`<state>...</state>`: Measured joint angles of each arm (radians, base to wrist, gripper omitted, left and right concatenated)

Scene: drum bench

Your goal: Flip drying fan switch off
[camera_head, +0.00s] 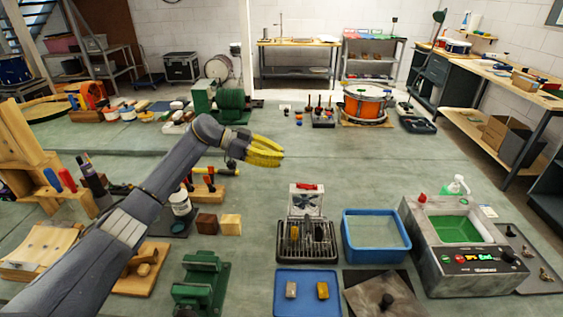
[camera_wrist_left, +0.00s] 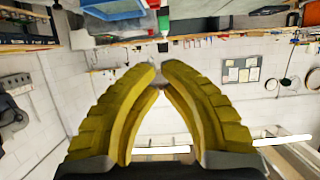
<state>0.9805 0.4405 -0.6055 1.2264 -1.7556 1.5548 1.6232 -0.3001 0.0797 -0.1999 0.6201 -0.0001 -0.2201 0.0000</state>
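The drying fan (camera_head: 306,202) is a small light box with a fan face, standing behind a dark drying rack (camera_head: 306,241) in the middle of the bench. Its red switch (camera_head: 307,187) sits on top; I cannot make out which way it is set. My left gripper (camera_head: 283,153) is up and behind the fan, a little to its left, apart from it. Its yellow fingers converge to nearly touching tips with nothing between them, as the left wrist view also shows (camera_wrist_left: 159,70). My right gripper is not in view.
A blue tub (camera_head: 376,211) stands right of the fan, with a grey sink unit (camera_head: 418,240) beyond it. A blue tray (camera_head: 307,309) lies in front of the rack. Wooden blocks (camera_head: 230,224) stand to the left.

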